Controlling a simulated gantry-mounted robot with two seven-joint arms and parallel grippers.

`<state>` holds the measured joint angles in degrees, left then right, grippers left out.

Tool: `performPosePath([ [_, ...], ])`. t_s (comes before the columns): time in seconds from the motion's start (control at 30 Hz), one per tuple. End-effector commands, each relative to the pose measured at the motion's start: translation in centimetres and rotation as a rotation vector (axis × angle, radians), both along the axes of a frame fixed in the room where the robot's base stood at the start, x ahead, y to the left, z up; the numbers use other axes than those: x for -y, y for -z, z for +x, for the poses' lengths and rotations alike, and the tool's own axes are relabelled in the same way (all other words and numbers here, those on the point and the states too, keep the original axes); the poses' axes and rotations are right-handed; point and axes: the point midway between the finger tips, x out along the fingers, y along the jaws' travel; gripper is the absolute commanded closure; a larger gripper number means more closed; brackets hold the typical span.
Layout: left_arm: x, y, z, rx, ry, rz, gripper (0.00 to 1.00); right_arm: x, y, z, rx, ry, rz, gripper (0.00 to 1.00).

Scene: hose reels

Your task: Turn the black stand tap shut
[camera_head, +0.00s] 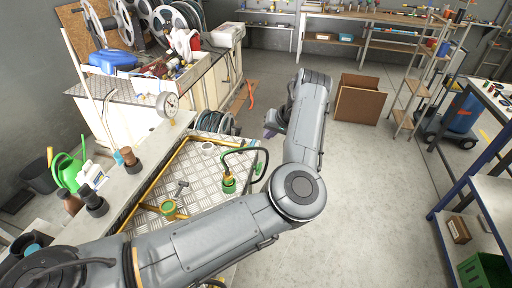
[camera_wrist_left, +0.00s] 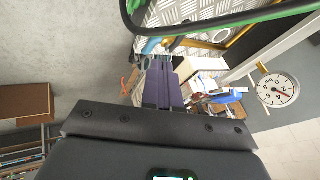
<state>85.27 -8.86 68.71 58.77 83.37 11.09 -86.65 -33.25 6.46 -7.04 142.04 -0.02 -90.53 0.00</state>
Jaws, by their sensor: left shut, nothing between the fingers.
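A black curved pipe (camera_head: 245,151) rises from a green-and-yellow base (camera_head: 229,184) on the tread-plate tray (camera_head: 205,172); it looks like the black stand tap. A dark curved pipe with a green stripe also crosses the top of the left wrist view (camera_wrist_left: 215,25). I cannot make out the tap's handle clearly. My left gripper (camera_head: 271,129) is beyond the tray's right edge, apart from the pipe in the head view. Its purple fingers are together and empty in the left wrist view (camera_wrist_left: 161,84). My right gripper is not in view.
A green-and-yellow fitting with a grey T-handle (camera_head: 169,208) stands on the tray. A white dial gauge (camera_head: 167,104) stands at the tray's far left. Hose reels and a cluttered bench (camera_head: 150,85) are behind.

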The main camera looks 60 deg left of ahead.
Motion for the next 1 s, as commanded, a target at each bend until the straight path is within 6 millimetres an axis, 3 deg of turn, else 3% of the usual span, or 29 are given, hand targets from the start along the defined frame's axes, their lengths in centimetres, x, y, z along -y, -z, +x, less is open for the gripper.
performPosePath([
  [0.17,-1.0,1.6,-0.2,0.0,0.0,-0.001,1.0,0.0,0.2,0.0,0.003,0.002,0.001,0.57],
  [0.6,-5.4,8.1,-0.9,0.0,-0.002,0.0,1.0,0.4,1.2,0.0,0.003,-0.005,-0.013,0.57],
  [1.0,-7.8,8.7,-3.6,0.002,-0.001,0.002,1.0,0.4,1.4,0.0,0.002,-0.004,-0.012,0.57],
])
